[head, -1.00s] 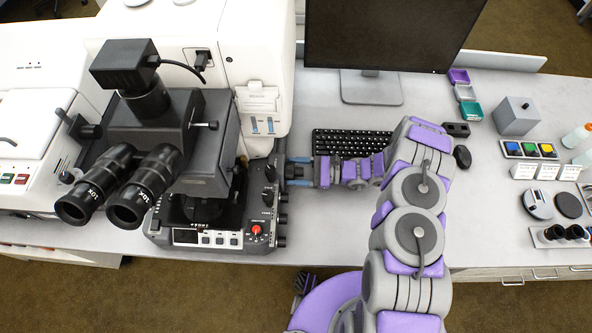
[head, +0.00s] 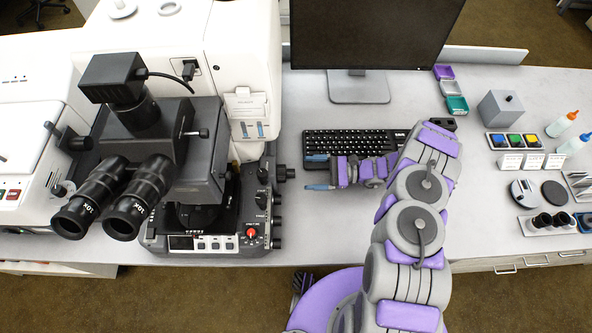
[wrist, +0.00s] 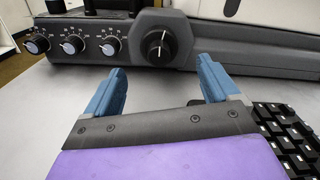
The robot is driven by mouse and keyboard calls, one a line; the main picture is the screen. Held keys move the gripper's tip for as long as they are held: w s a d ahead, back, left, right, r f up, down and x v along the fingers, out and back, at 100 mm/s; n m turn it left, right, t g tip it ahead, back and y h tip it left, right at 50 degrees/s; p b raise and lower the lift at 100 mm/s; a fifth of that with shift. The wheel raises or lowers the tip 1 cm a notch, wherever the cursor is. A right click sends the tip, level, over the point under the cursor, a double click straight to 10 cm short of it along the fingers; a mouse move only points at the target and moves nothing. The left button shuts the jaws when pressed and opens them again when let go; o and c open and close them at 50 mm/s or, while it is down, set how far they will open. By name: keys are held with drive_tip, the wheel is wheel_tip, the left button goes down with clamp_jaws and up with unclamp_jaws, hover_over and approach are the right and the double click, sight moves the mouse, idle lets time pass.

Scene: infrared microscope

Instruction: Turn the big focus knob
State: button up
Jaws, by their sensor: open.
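The big focus knob (wrist: 158,47) is black with a white pointer line and sits on the dark side panel of the microscope base. In the head view the knob (head: 284,173) sticks out from the right side of the base (head: 225,243). My gripper (wrist: 160,68) is open and empty, with one blue finger on each side of the knob in the wrist view. In the head view my gripper (head: 318,172) is to the right of the knob, facing it with a clear gap, low over the bench.
Several smaller knobs (wrist: 71,45) line the same panel, left of the big knob in the wrist view. A keyboard (head: 350,142) lies just behind my gripper, below the monitor (head: 376,35). The bench (head: 300,215) in front of my gripper is bare.

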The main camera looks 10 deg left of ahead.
drive_tip(key=p+v, duration=0.1)
drive_tip(key=v, duration=0.8)
drive_tip(key=shift+w+d, duration=0.1)
drive_tip(key=shift+d, duration=0.05)
drive_tip(key=s+a+r+n+g+h, duration=0.2)
drive_tip(key=s+r+n+h, duration=0.25)
drive_tip(key=r, duration=0.85)
drive_tip(key=s+a+r+n+g+h, duration=0.25)
drive_tip(key=s+r+n, duration=0.2)
drive_tip(key=r, duration=0.75)
drive_tip(key=s+d+r+n+t+h, duration=0.1)
drive_tip(key=s+d+r+t+h, duration=0.2)
drive_tip(key=s+d, duration=0.4)
drive_tip(key=s+d+r+n+t+h, duration=0.2)
drive_tip(key=s+d+r+h, duration=0.4)
drive_tip(key=s, duration=0.9)
drive_tip(key=shift+d+n+t+h, duration=0.3)
drive_tip(key=shift+d+t+h, duration=0.45)
drive_tip(key=shift+t+h, duration=0.1)
